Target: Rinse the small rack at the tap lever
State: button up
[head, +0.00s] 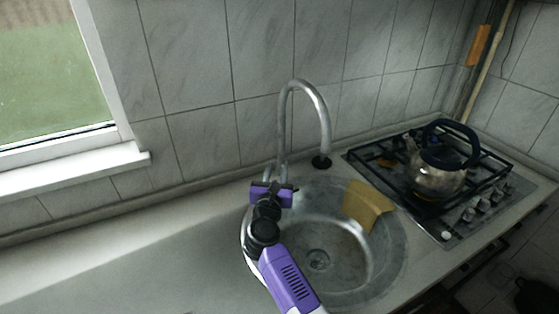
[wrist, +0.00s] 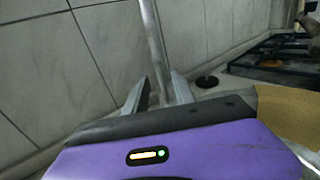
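The tap (head: 324,122) is a tall curved metal spout behind the sink. Its lower pipe also shows in the wrist view (wrist: 153,45). My gripper (head: 281,182) is at the foot of the tap, pointing toward the wall. In the wrist view my gripper (wrist: 158,88) has its two grey fingers apart, with the tap pipe showing between them. I cannot tell whether they touch it. The tap lever cannot be made out clearly and may be behind my gripper. I cannot pick out a small rack in either view.
A tan block (head: 367,205) leans inside the round metal sink (head: 395,262) at its right; it also shows in the wrist view (wrist: 285,115). A kettle (head: 437,178) stands on the gas stove (head: 470,225) at right. The counter (head: 130,255) left of the sink is clear.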

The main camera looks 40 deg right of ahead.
aim_at(279, 162)
jog(key=shift+x, duration=2.5)
grip_shut()
